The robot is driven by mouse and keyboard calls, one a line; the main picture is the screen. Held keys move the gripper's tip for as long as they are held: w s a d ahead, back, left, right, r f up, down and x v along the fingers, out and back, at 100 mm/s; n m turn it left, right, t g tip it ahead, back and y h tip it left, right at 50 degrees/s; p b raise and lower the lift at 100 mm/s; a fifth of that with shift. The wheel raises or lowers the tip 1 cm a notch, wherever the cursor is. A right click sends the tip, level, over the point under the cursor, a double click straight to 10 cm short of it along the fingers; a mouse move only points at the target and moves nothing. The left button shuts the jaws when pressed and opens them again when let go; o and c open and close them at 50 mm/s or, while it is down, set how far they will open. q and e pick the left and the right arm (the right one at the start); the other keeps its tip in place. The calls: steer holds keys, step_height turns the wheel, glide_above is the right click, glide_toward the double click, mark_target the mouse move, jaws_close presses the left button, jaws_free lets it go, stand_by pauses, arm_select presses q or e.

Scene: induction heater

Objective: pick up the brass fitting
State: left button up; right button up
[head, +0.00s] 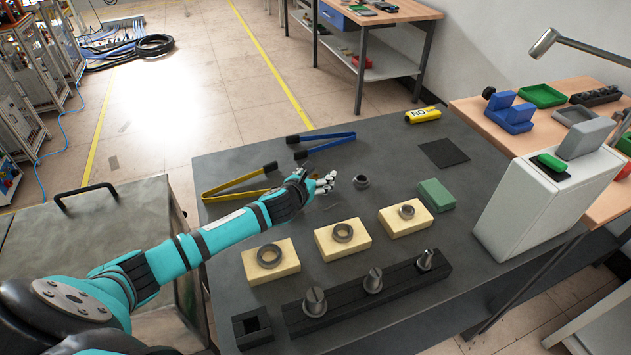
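No piece in view is clearly brass-coloured. A small dark ring-shaped fitting (361,182) stands alone on the dark grey workbench (400,158), and I cannot tell whether it is the brass fitting. My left gripper (329,182) is just left of it, low over the bench, with its fingers pointing right towards the fitting. The fingers look apart and hold nothing that I can see; a gap separates them from the fitting. My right gripper is not in view.
Yellow blocks (284,269) carrying rings stand in front. Yellow tongs (236,181) and blue tongs (330,136) lie behind my arm. A green block (437,196) and a white machine (535,205) stand right.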

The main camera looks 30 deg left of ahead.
mark_target(315, 177)
arm_select(q)
steer(key=c, duration=0.7)
jaws_close()
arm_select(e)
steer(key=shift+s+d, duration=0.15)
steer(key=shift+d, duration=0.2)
arm_select(q)
steer(key=shift+r, duration=0.15)
steer(key=shift+r, duration=0.25)
steer(key=r, duration=0.2)
steer(key=shift+s+r, duration=0.25)
steer(key=shift+r, duration=0.15)
steer(key=s+d, duration=0.1)
steer(key=s, duration=0.3)
steer(key=s+d+r+b, duration=0.1)
steer(key=s, duration=0.4)
steer(key=s+d+b, duration=0.1)
steer(key=s, duration=0.4)
steer(key=shift+s+d+r, duration=0.15)
steer(key=shift+s+d, duration=0.1)
steer(key=shift+s, duration=0.3)
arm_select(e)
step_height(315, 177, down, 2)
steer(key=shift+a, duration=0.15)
arm_select(q)
steer(key=shift+r, duration=0.1)
